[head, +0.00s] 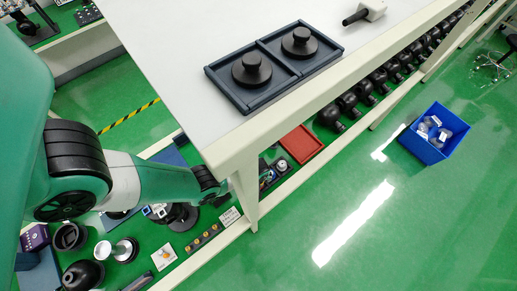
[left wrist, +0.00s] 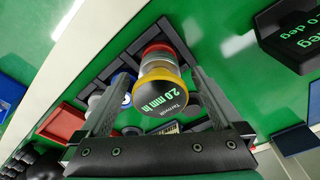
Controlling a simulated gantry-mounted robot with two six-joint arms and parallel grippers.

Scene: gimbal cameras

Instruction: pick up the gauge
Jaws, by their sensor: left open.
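The likely gauge (left wrist: 162,92) shows in the left wrist view as a round piece with a black face, green-white lettering reading about "2.0 mm", a yellow rim, a clear middle and a red far end. It sits at a dark compartmented tray (left wrist: 97,65). My left gripper (left wrist: 160,76) is open, with one finger on each side of the gauge; I cannot tell whether either touches it. In the head view my left arm reaches under the table edge, and its wrist (head: 205,182) is partly hidden there. I cannot make out the gauge there. My right gripper is not in view.
A white table (head: 180,45) carries a dark tray (head: 243,103) with two black knobbed weights. Below are a red tray (head: 301,144) and several black kettlebell-like items (head: 347,102). A blue bin (head: 423,151) stands on open green floor. A black "0 deg" block (left wrist: 290,35) is at right in the wrist view.

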